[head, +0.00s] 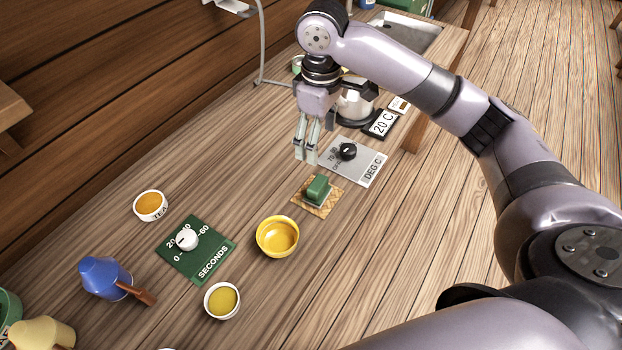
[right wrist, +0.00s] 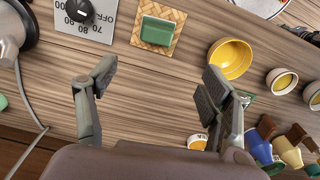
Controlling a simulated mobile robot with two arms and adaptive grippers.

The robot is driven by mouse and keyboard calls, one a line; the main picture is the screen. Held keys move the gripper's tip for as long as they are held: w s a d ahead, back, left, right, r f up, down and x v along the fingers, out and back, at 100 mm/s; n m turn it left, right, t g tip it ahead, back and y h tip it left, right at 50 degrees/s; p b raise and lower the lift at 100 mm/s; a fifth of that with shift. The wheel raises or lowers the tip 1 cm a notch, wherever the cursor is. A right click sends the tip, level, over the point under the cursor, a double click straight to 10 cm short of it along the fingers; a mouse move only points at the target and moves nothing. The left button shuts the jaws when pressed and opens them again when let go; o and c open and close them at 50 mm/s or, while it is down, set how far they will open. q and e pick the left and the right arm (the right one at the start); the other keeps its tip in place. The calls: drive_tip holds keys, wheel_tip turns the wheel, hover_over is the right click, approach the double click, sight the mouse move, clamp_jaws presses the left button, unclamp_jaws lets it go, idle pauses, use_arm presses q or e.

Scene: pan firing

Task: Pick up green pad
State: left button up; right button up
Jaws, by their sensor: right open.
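The green pad (head: 318,189) is a small block lying on a square yellow woven mat (head: 328,208) on the wooden table. In the right wrist view, the green pad (right wrist: 158,32) sits at the top, with the mat's rim (right wrist: 178,17) showing around it. My right gripper (head: 305,157) is open and empty above the table, just behind and slightly left of the pad in the head view. In the right wrist view, its two fingers (right wrist: 155,82) are apart, with only bare table between them. My left gripper is not in view.
A grey temperature dial plate (head: 365,172) lies behind the pad, near a kettle (head: 355,103). A yellow bowl (head: 277,237) stands left of the mat. Further left are a green seconds dial (head: 213,263), small cups (head: 222,300) and a blue pot (head: 100,275). The table's right edge is close.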

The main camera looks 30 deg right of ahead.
drive_tip(key=p, duration=0.2)
hover_over(318, 182)
drive_tip(key=f, duration=1)
drive_tip(key=shift+s+f, duration=0.25)
drive_tip(key=shift+f, duration=0.55)
drive_tip(key=f+p, duration=0.1)
drive_tip(key=f, duration=0.4)
drive_tip(key=shift+w, duration=0.2)
drive_tip(key=shift+c, duration=0.4)
drive_tip(key=shift+r, duration=0.1)
drive_tip(key=c, duration=1.2)
